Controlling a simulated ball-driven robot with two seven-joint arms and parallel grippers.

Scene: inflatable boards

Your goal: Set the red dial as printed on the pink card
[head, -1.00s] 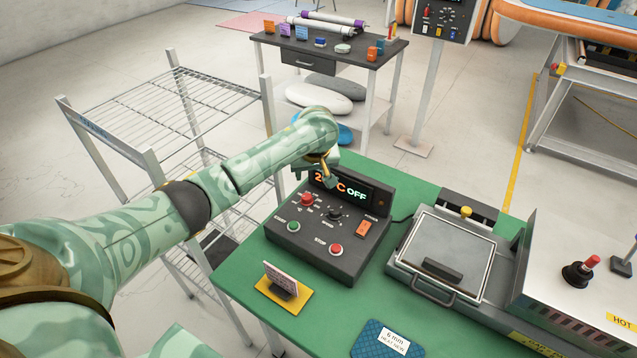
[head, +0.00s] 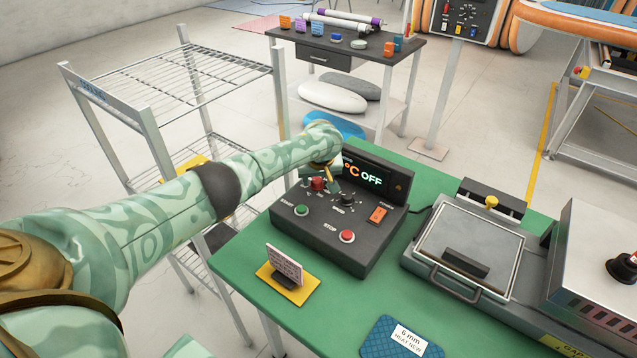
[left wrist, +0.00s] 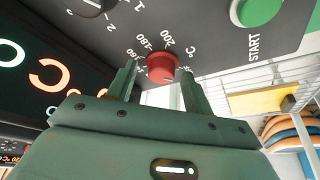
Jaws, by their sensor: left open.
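The red dial (head: 317,184) is on the sloped face of a black control box (head: 352,232), at its upper left. In the left wrist view the dial (left wrist: 162,68) sits between the two fingers of my left gripper (head: 327,176), within a ring of printed numbers such as 160, 180 and 200. The fingers are open, one on each side of the dial; I cannot tell whether they touch it. The pink card (head: 285,264) stands tilted on a yellow base in front of the box; its print is too small to read. My right gripper is out of view.
The box's display (head: 364,175) reads °C OFF, its digits hidden by my arm. Green START (head: 301,210) and red STOP (head: 347,236) buttons, a black knob (head: 347,200) and an orange switch (head: 378,215) are close by. A hinged press (head: 470,250) stands to the right.

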